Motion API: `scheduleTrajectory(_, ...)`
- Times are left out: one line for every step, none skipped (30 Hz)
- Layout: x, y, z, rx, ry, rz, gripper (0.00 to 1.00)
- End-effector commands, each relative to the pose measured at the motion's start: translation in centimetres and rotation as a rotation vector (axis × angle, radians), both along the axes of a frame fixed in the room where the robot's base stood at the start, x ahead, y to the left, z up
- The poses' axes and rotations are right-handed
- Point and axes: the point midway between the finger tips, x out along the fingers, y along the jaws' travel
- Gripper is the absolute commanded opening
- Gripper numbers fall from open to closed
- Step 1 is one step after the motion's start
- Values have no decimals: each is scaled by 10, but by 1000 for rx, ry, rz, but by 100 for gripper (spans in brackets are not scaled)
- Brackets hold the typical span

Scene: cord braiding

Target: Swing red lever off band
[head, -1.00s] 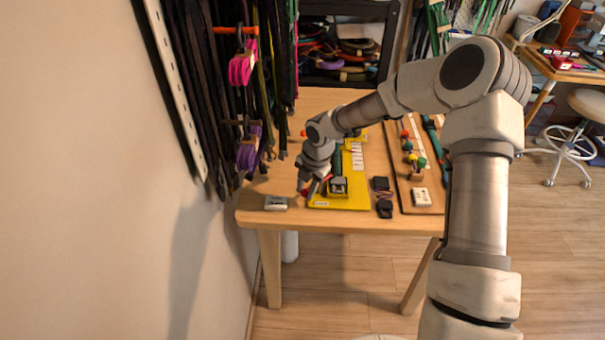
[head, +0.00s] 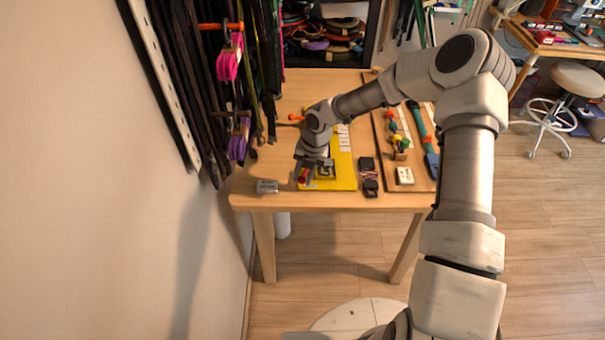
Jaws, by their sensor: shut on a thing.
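The red lever (head: 302,178) shows as a small red end at the front left of the yellow board (head: 342,184). My gripper (head: 305,171) is at this red end, shut on it, low over the board's front left corner. A dark and metal clamp block (head: 326,170) sits on the board just right of the gripper. The band is hard to make out; my wrist and hand hide much of the board's left side.
A small grey box (head: 267,187) lies left of the board. Black clips (head: 369,178) lie to its right, beside a wooden board with coloured knobs (head: 399,146) and a white device (head: 404,175). Hanging cords (head: 238,140) crowd the left.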

Motion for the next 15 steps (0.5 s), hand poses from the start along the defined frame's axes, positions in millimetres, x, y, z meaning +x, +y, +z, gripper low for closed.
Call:
scheduleTrajectory(0, -1, -1, -2, 1, 1, 0)
scheduleTrajectory(0, -1, -1, -2, 1, 1, 0)
scheduleTrajectory(0, -1, -1, -2, 1, 1, 0)
scheduleTrajectory(0, -1, -1, -3, 1, 1, 0)
scheduleTrajectory(0, -1, -1, -3, 1, 0, 0)
scheduleTrajectory(0, -1, -1, -3, 1, 0, 0)
scheduleTrajectory(0, -1, -1, -3, 1, 0, 34)
scheduleTrajectory(0, -1, -1, -3, 1, 0, 39)
scheduleTrajectory(0, -1, -1, -3, 1, 0, 46)
scheduleTrajectory(0, -1, -1, -3, 1, 0, 52)
scheduleTrajectory(0, -1, -1, -2, 1, -1, 57)
scheduleTrajectory(0, -1, 0, -2, 1, -1, 60)
scheduleTrajectory(0, -1, 0, -2, 1, -1, 60)
scheduleTrajectory(0, -1, 0, -2, 1, -1, 60)
scheduleTrajectory(0, -1, 0, -2, 1, -1, 60)
